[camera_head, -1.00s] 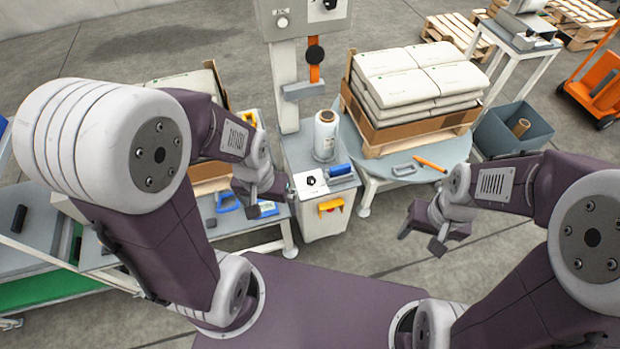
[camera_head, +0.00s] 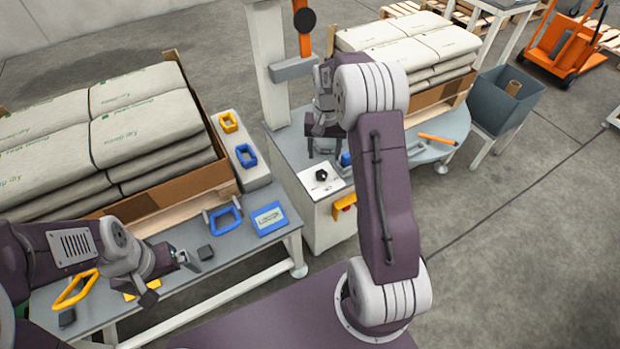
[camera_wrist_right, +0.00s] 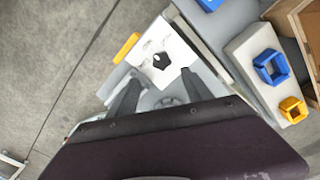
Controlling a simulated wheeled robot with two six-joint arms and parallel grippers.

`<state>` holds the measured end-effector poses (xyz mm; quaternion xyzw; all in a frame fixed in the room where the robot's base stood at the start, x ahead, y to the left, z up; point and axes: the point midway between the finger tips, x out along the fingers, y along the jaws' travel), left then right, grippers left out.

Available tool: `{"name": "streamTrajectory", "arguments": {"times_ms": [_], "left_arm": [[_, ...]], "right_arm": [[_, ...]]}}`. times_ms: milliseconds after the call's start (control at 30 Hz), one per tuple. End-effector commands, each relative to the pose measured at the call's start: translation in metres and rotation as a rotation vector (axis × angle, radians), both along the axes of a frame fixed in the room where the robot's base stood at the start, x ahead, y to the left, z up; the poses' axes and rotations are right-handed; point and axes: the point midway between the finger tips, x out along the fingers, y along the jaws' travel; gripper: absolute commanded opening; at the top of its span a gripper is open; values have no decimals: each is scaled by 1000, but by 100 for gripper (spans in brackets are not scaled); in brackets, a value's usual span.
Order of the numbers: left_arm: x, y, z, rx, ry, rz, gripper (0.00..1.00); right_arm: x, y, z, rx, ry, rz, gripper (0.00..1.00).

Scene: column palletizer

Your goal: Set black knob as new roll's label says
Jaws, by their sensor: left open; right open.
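The black knob (camera_head: 321,175) stands on a white dial plate (camera_head: 316,188) on top of the machine's cabinet (camera_head: 322,222). It also shows in the right wrist view, between the fingers and just beyond them, as a dark pointed shape (camera_wrist_right: 161,61); the plate's marks are too small to read. My right gripper (camera_head: 325,154) is open and empty, pointing down just behind the knob, apart from it. My left gripper (camera_head: 171,279) is open and empty over the left table. The new roll and its label are not visible now; my right arm covers that part of the machine.
Pallets of sacks stand behind left (camera_head: 150,135) and right (camera_head: 415,50).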

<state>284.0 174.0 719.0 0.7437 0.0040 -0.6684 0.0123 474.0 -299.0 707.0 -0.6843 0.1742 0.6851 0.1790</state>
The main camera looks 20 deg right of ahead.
Motion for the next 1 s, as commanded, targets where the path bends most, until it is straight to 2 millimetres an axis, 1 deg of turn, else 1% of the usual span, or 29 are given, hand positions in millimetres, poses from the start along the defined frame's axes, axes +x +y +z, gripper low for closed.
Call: {"name": "streamTrajectory", "arguments": {"times_ms": [67, 167, 300, 400, 500, 633, 900, 967, 1000], "left_arm": [[0, 0, 1, 0, 0, 0, 100], [0, 0, -5, 0, 0, 0, 100], [0, 0, -18, 0, 0, 0, 100], [0, 0, -25, 0, 0, 0, 100], [0, 0, -31, 0, 0, 0, 100], [0, 0, -33, 0, 0, 0, 100], [0, 0, -33, 0, 0, 0, 100], [0, 0, -33, 0, 0, 0, 100], [0, 0, -33, 0, 0, 0, 100]], "right_arm": [[0, 1, 1, 0, -1, 1, 58], [0, 1, -11, 0, 0, 2, 58], [-1, 2, -43, 1, 3, 2, 58], [0, 2, -63, 0, 1, 2, 58], [0, 2, -78, 0, 0, 3, 58], [0, 2, -87, 0, -1, 3, 58], [0, 2, -88, 0, -2, 3, 58], [0, 2, -88, 0, -2, 3, 42], [0, 2, -88, 0, -2, 3, 31]]}}
